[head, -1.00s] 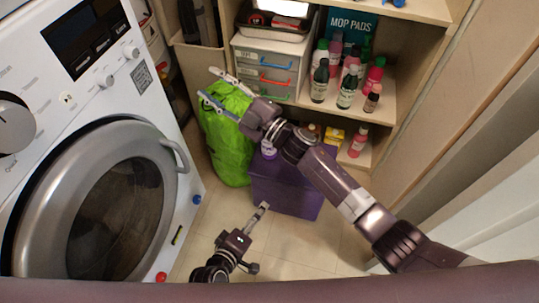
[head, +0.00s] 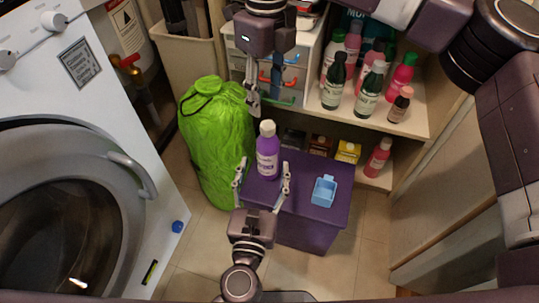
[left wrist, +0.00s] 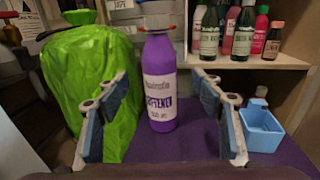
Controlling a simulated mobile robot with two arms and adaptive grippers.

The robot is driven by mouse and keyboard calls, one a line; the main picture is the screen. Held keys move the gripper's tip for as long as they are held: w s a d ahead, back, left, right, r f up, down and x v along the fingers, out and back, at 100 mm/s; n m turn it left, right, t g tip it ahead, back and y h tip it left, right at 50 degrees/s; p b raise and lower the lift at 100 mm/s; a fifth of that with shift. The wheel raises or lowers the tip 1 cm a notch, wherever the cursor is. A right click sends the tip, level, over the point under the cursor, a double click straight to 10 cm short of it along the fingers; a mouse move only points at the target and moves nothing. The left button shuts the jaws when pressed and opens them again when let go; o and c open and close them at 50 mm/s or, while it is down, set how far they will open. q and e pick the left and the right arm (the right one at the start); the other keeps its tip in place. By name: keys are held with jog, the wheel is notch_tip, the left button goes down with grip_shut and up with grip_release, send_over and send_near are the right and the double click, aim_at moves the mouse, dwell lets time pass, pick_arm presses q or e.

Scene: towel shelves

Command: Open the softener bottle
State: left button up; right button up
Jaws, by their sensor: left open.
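The softener bottle (head: 267,158) is purple with a white label and a pale cap. It stands upright on the purple box (head: 318,216), near its left edge. My left gripper (head: 263,172) is open, its fingers on either side of the bottle in the head view, with gaps on both sides. In the left wrist view the bottle (left wrist: 159,85) stands between the two blue-padded fingers (left wrist: 162,110); its top is near the upper frame edge. My right gripper (head: 253,102) points down from above, just behind and left of the cap; its fingers are seen edge-on.
A green bag (head: 217,140) is close on the left. Shelves with several bottles (head: 367,95) and drawers (head: 289,72) are behind. The washing machine (head: 140,215) is at left.

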aim_at(266, 154)
pick_arm(q)
jog(key=shift+w+d, duration=0.2)
jog(key=shift+w, duration=1.05)
jog(key=shift+w+d, duration=0.15)
jog(key=shift+w, duration=1.15)
jog(key=shift+w+d, duration=0.2)
jog(key=shift+w, duration=1.05)
grip_shut()
